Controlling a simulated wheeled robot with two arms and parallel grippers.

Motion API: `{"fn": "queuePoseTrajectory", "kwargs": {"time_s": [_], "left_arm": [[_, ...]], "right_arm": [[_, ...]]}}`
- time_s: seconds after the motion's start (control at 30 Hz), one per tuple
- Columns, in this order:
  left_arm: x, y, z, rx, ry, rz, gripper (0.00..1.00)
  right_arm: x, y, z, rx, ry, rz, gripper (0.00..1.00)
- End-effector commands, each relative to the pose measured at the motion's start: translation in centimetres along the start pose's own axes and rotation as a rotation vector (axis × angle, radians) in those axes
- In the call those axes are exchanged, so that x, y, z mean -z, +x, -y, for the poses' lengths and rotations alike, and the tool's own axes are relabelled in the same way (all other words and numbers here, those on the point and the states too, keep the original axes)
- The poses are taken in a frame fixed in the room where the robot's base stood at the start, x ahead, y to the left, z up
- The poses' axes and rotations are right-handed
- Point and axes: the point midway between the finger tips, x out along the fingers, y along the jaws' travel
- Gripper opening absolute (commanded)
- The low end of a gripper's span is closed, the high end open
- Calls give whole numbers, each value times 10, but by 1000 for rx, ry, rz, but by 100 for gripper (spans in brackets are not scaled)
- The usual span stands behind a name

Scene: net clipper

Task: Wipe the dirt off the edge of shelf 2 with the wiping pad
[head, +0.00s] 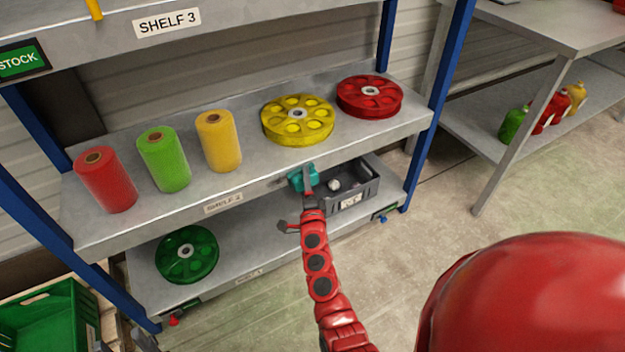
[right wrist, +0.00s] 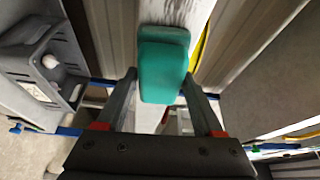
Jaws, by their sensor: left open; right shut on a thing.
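The teal wiping pad (head: 296,181) is at the front edge of shelf 2 (head: 140,231), right of its label. My right gripper (head: 307,180) is shut on the pad. In the right wrist view the pad (right wrist: 163,66) sits between the fingertips and covers part of a pale strip with dark smudges (right wrist: 180,12), which looks like the dirty shelf edge. I cannot tell whether the pad touches the edge. My left gripper (head: 122,342) shows only as spread fingertips at the bottom left, open and empty.
Red, green and yellow spools (head: 220,142), a yellow reel (head: 298,120) and a red reel (head: 369,96) stand on shelf 2. Below are a grey bin (head: 365,190) and a green reel (head: 187,254). A blue post (head: 425,140) bounds the right. Floor in front is clear.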

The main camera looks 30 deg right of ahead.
Motion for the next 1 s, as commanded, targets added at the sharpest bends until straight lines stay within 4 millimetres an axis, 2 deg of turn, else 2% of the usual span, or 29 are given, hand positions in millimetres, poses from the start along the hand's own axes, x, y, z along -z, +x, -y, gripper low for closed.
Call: {"fn": "queuePoseTrajectory", "kwargs": {"time_s": [0.33, 0.57, 1.0], "left_arm": [[0, 2, 0, 0, 0, 0, 50], [0, 2, 0, 0, 0, 0, 50], [0, 1, 0, 0, 0, 0, 50]], "right_arm": [[-30, -12, 4, 1, 4, 10, 25], [-37, -16, 4, 1, 2, 10, 25], [-65, -30, 7, 1, 2, 8, 25]]}}
